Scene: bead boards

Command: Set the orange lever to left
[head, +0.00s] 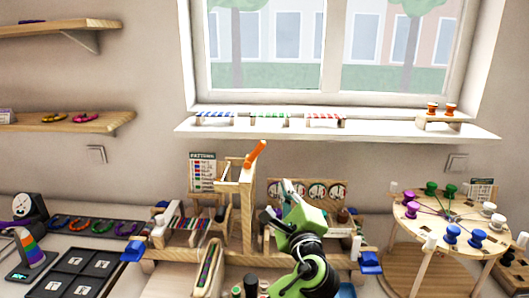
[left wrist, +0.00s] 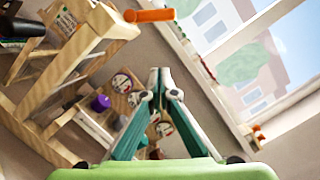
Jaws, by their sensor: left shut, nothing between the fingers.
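The orange lever (head: 256,153) sits at the top of a wooden post (head: 247,205) in the middle of the bench. Its upper end tilts to the right in the head view. In the left wrist view the orange lever (left wrist: 150,15) lies at the top, beyond the fingertips. My left gripper (head: 270,217) is shut and empty, to the lower right of the lever and apart from it. Its closed fingers (left wrist: 158,72) meet in the left wrist view. My right gripper is not in view.
A wooden stand with round dials (head: 318,188) is right of the post. A pattern card (head: 203,171) stands behind it on the left. A round board with colored spools (head: 447,220) is at the right. The space above the bench, before the window, is clear.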

